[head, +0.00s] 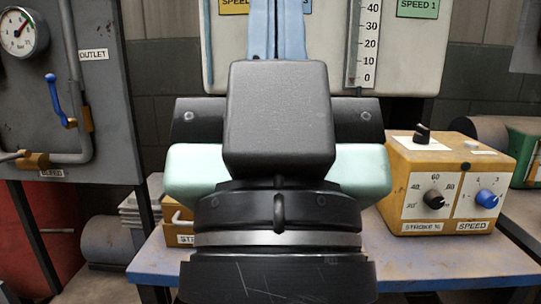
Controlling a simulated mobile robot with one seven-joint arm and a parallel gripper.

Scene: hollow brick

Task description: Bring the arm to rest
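My gripper (278,120) fills the middle of the head view, seen from behind. Its black housing and wrist hide the fingers, so I cannot see whether they are open or shut or whether anything is between them. It stands in front of a pale panel with a scale (364,45) marked from 0 to 40, and over the blue-grey bench (440,270).
A yellow control box (450,185) with knobs stands on the bench at right. A grey cabinet (100,125) with a gauge (24,33) and a blue-handled valve (56,98) is at left. A grey cylinder (108,240) lies below it. Bare bench shows at front right.

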